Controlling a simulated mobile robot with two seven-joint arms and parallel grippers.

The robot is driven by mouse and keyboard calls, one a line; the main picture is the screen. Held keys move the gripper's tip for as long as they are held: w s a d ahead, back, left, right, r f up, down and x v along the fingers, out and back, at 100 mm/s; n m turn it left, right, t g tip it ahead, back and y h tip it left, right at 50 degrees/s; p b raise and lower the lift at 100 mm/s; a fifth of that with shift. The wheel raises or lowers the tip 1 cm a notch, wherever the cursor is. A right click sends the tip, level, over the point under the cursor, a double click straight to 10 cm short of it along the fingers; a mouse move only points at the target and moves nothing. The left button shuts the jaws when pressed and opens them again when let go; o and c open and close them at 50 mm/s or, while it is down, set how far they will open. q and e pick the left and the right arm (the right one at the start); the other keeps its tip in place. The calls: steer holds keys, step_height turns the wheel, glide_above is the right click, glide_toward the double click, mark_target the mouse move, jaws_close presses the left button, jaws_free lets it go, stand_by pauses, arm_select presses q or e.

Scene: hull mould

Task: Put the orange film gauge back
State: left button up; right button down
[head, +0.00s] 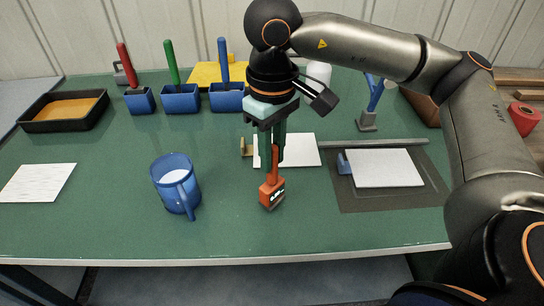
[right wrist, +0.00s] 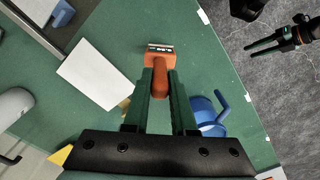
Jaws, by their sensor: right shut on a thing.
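The orange film gauge (head: 271,193) has a blocky head with a dark, white-marked face and a slim handle. My right gripper (head: 272,153) points down and is shut on its handle. The gauge hangs head-down over the front middle of the green table; I cannot tell whether it touches the top. In the right wrist view the gauge (right wrist: 159,58) sits between the green fingertips, its head beyond them. My left gripper (right wrist: 248,49) shows only in the right wrist view, at the top right over the grey floor, with its fingers apart and empty.
A blue mug (head: 175,184) stands left of the gauge. A white sheet (head: 301,150) and a small tan piece (head: 246,147) lie behind it. A white panel (head: 383,168) lies on a dark mat at right. Blue bins (head: 181,100) and a black tray (head: 64,110) stand at the back.

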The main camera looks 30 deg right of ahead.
arm_select(q)
steer(key=shift+f, duration=0.1)
arm_select(e)
steer(key=shift+f, duration=0.45)
steer(key=shift+f, duration=0.25)
arm_select(q)
steer(key=shift+f, duration=0.1)
arm_select(e)
steer(key=c, duration=0.7)
jaws_free()
steer(key=shift+c, duration=0.2)
steer(key=shift+r, duration=0.15)
steer(key=shift+r, duration=0.25)
step_height(320, 180, up, 11)
steer(key=shift+f+p, duration=0.1)
steer(key=shift+p, duration=1)
steer(key=shift+r, duration=0.45)
arm_select(q)
steer(key=shift+s+a+r, duration=0.3)
steer(key=shift+a+r, duration=0.35)
steer(key=shift+r, duration=0.1)
